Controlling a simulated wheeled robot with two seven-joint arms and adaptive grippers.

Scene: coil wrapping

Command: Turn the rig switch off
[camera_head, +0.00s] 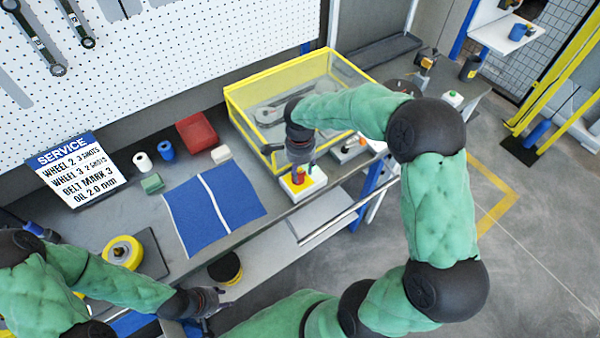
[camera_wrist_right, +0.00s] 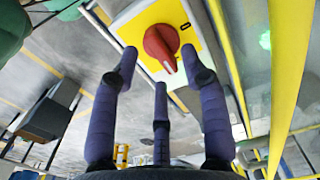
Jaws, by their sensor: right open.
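The rig switch (camera_head: 302,184) is a white box with a yellow face and a red knob, at the front edge of the bench by the yellow-framed guard. In the right wrist view its red rotary knob (camera_wrist_right: 161,47) sits on the yellow plate, its pointer end toward the bottom. My right gripper (camera_head: 299,165) is just above the switch in the head view. Its fingers (camera_wrist_right: 162,75) are spread open around the knob's near side, with no clear contact. My left gripper (camera_head: 208,300) is low at the left, away from the switch; its fingers are too small to read.
The yellow-framed clear guard (camera_head: 300,85) stands behind the switch. A blue mat (camera_head: 213,208) with a white stripe, a red bin (camera_head: 196,132), a service sign (camera_head: 75,170) and a yellow roll (camera_head: 122,252) are on the bench to the left. Open floor lies at the right.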

